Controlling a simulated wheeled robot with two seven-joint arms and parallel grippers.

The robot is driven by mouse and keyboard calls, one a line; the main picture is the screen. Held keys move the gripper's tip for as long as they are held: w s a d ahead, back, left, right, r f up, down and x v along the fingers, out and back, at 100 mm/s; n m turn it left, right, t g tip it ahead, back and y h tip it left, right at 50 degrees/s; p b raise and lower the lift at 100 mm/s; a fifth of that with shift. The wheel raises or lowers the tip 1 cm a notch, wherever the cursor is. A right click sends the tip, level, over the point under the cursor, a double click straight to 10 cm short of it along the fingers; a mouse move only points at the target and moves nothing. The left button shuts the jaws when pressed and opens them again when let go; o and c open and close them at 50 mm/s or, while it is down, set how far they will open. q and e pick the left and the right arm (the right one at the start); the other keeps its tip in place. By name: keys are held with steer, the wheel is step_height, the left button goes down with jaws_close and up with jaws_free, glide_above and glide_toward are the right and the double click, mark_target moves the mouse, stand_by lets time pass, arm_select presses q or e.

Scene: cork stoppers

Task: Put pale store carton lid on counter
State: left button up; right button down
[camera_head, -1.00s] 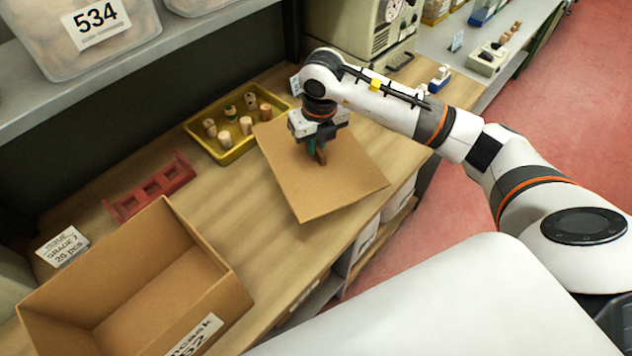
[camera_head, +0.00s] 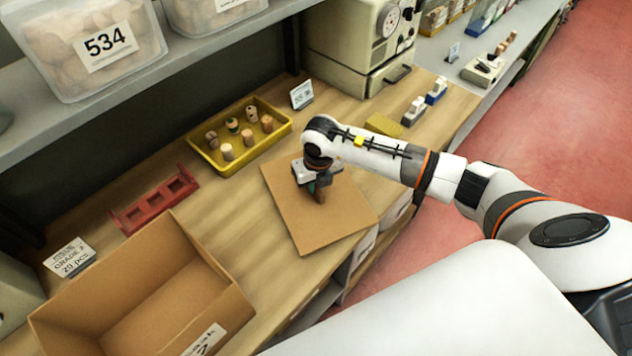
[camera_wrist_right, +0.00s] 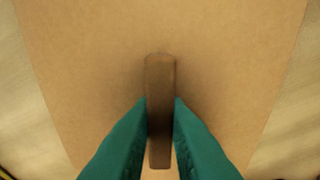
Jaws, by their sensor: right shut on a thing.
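The carton lid (camera_head: 330,222) is a flat tan board with a brown handle standing up from its middle. It lies on or just above the wooden counter (camera_head: 228,200), right of the open carton; I cannot tell if it touches. My right gripper (camera_head: 317,190) is over the lid, shut on its handle. In the right wrist view, the two teal fingers (camera_wrist_right: 160,125) close on the brown handle (camera_wrist_right: 160,75), with the lid (camera_wrist_right: 90,50) spread beneath. The open tan carton (camera_head: 150,285) stands at the lower left, empty as far as I see. My left gripper is not in view.
A yellow tray (camera_head: 205,165) with several corks sits behind the lid. A red rack (camera_head: 153,203) and a grade card (camera_head: 70,258) stand at the left. A beige machine (camera_head: 365,45) is at the back. Bare counter lies between carton and lid.

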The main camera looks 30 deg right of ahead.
mark_target(318, 189)
steer(key=shift+f, duration=0.15)
steer(key=c, duration=1.4)
jaws_free()
steer(key=shift+r, duration=0.45)
step_height(318, 189, up, 11)
steer(key=s+b, duration=0.1)
steer(key=b, duration=0.2)
steer(key=shift+s+r, duration=0.2)
